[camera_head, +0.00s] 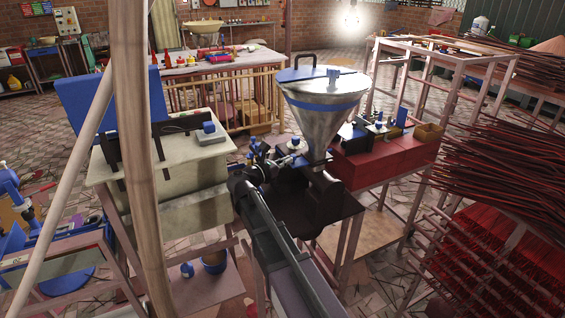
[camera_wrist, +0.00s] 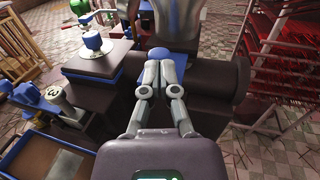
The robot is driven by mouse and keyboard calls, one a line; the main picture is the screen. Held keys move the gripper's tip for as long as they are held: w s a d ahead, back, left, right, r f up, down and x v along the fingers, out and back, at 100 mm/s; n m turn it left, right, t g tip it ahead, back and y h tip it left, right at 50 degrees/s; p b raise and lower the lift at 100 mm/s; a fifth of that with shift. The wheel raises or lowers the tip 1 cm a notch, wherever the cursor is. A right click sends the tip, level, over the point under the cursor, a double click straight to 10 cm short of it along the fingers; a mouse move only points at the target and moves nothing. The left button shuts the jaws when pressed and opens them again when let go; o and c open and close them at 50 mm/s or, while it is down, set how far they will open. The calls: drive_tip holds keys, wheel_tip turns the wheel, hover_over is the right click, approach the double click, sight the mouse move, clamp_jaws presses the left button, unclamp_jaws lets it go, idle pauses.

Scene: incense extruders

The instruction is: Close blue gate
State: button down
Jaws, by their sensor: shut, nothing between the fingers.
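A blue plate, which looks like the blue gate (camera_wrist: 130,68), lies flat below the hopper in the wrist view, with a rounded blue end just beyond my fingertips. My gripper (camera_wrist: 165,66) is shut and empty, its two tips together right at this blue part. I cannot tell whether they touch it. The fingers hide part of the plate. In the head view a metal hopper (camera_head: 325,118) with a blue band stands over the dark extruder body (camera_head: 326,200). I cannot clearly make out my gripper or the gate there.
A dark cylinder (camera_wrist: 218,80) lies right of my fingers. A box with a blue knob (camera_wrist: 93,41) stands on the left. A brown tray with a blue frame (camera_wrist: 40,158) is at lower left. Racks of red sticks (camera_head: 500,240) stand at right.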

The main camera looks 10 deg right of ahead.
idle(0.4)
drive_tip(key=v, duration=1.4)
